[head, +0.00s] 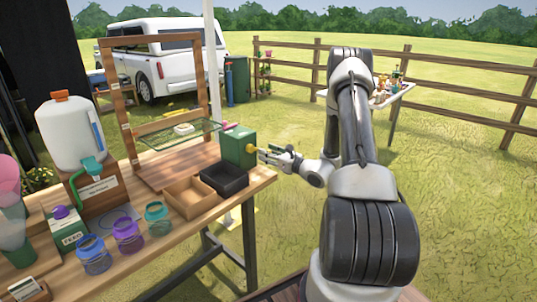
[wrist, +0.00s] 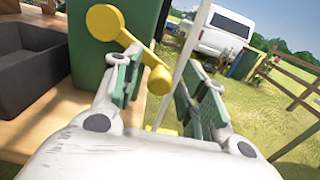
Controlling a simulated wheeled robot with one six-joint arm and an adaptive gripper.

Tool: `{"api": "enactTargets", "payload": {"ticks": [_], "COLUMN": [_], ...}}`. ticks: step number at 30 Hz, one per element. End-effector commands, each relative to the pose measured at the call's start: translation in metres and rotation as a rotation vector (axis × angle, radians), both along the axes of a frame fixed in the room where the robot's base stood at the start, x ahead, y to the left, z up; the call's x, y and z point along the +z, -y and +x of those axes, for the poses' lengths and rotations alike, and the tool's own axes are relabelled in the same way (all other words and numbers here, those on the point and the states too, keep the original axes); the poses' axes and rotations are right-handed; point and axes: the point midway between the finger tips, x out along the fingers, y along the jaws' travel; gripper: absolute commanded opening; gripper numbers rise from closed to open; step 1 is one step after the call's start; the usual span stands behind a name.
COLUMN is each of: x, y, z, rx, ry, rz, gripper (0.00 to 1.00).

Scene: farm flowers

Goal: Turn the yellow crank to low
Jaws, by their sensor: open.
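The yellow crank (wrist: 129,42) is on the face of a green box (wrist: 85,60) in the wrist view. It has a round hub at the upper left and an arm slanting down right to a round knob (wrist: 159,79). In the head view the green box (head: 238,144) stands at the table's right end, with a bit of the crank (head: 250,148) showing. My gripper (wrist: 162,75) is open, one finger on each side of the knob in the picture. I cannot tell if a finger touches it. In the head view my gripper (head: 268,156) reaches the crank from the right.
A black tray (head: 224,180) and a wooden tray (head: 192,197) sit before the green box. A wooden frame (head: 118,105) stands behind them. Several jars and a white jug (head: 70,132) are on the left. Grass lies open right of the table.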

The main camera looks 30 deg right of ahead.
Motion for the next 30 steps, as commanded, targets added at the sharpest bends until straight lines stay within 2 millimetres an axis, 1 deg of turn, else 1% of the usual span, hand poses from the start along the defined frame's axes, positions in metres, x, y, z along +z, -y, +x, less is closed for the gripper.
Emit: {"api": "enactTargets", "payload": {"ticks": [8, 11, 15, 23, 26, 30], "x": [0.0, 0.0, 0.0, 0.0, 0.001, 0.005], "y": [-0.001, -0.001, -0.001, 0.0, 0.003, 0.014], "z": [0.003, 0.002, 0.002, 0.002, 0.002, 0.002], "rx": [0.0, 0.0, 0.0, 0.0, -0.001, -0.002], "ry": [0.0, 0.0, 0.0, 0.001, 0.006, 0.022], "rz": [0.0, 0.0, 0.0, -0.004, -0.017, -0.06], "gripper": [0.42, 0.26, 0.01, 0.0, 0.0, 0.0]}}
